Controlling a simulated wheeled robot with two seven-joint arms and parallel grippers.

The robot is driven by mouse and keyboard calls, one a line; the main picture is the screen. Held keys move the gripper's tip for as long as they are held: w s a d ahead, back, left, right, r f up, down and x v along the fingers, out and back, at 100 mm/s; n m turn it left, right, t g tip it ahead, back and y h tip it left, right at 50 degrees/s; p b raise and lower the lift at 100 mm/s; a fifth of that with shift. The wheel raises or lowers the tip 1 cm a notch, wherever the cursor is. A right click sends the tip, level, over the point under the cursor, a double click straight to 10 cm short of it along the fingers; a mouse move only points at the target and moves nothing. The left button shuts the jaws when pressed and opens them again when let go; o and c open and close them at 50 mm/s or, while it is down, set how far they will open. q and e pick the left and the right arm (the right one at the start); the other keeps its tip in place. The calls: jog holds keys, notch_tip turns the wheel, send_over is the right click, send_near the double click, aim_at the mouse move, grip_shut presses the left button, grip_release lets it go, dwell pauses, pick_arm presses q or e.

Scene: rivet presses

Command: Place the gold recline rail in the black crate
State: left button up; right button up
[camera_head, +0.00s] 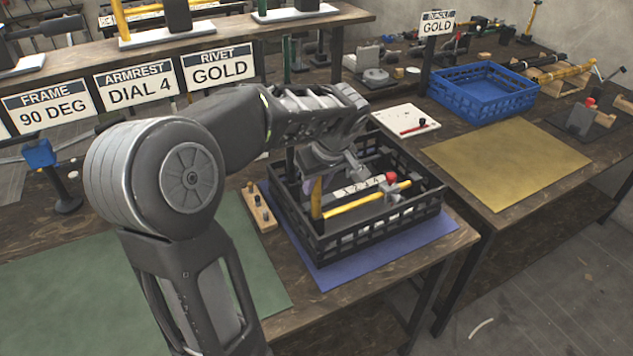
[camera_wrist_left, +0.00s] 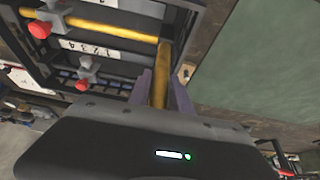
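The gold recline rail (camera_head: 357,204) has a long gold bar and a shorter gold upright at its left end. It is inside the black crate (camera_head: 375,241), with the long bar below the rim; whether it touches the floor is unclear. My left gripper (camera_head: 313,187) points down at the crate's left side, around the upright. In the left wrist view the gold rail (camera_wrist_left: 115,32) shows its short leg between the two purple-grey fingers (camera_wrist_left: 162,88), which look closed on it. A red knob (camera_head: 391,178) and a 1-2-3-4 scale plate (camera_head: 357,187) are also in the crate. My right gripper is not in view.
The crate stands on a blue mat (camera_head: 335,277). A small wooden peg block (camera_head: 260,208) lies left of it, beside a green mat (camera_head: 40,300). A blue crate (camera_head: 483,92) and a bare yellow mat (camera_head: 510,160) are on the right table. Signs stand at the back left.

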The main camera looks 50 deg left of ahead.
pick_arm(q)
jog(key=o, duration=0.4)
jog(key=shift+c, duration=0.2)
jog(key=shift+r, duration=0.15)
jog(key=v, duration=1.2)
